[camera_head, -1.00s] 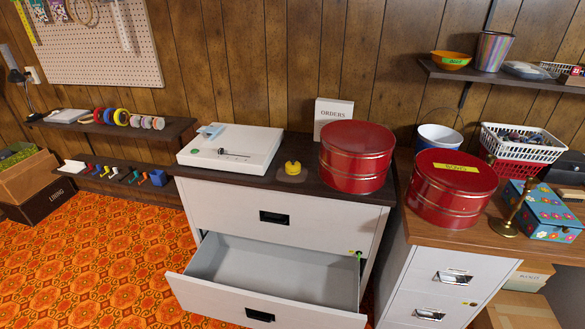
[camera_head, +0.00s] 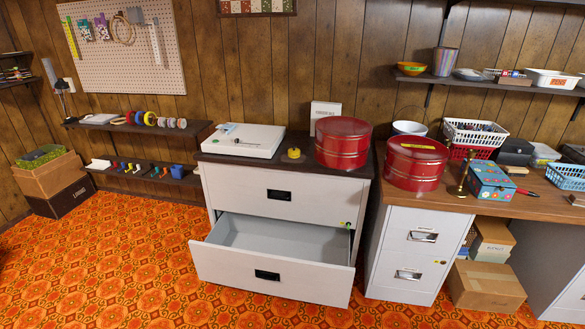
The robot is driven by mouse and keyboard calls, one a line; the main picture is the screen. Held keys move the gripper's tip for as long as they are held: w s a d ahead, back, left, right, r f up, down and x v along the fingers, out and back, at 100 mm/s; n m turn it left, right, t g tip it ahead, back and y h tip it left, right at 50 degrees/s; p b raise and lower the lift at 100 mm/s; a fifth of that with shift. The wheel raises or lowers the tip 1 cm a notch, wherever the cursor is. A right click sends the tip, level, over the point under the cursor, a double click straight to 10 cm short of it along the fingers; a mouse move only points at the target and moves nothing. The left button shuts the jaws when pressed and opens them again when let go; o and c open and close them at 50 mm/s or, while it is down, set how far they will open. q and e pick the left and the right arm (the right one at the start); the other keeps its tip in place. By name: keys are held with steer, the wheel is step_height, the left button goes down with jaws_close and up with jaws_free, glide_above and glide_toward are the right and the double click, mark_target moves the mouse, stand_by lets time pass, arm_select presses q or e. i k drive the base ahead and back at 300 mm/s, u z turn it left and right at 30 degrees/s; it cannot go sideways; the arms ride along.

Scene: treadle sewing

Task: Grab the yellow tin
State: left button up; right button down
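A small round yellow tin (camera_head: 294,153) sits on the dark top of a white drawer cabinet (camera_head: 240,190). It stands between a flat white device (camera_head: 243,140) on its left and a large red round tin (camera_head: 342,143) on its right. Neither of my grippers shows in the head view.
The cabinet's lower drawer (camera_head: 268,276) is pulled out toward me and looks empty. A second red tin (camera_head: 415,164) with a yellow label stands on the wooden desk (camera_head: 465,199) at right, near a blue flowered box (camera_head: 490,181). The orange patterned floor (camera_head: 130,260) in front is clear.

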mark_target(292, 155)
steer(key=z, duration=1.15)
steer(key=i, duration=0.95)
steer(key=z, duration=0.35)
steer(key=i, duration=0.95)
steer(key=u, duration=1)
steer(key=i, duration=0.8)
steer(key=u, duration=0.8)
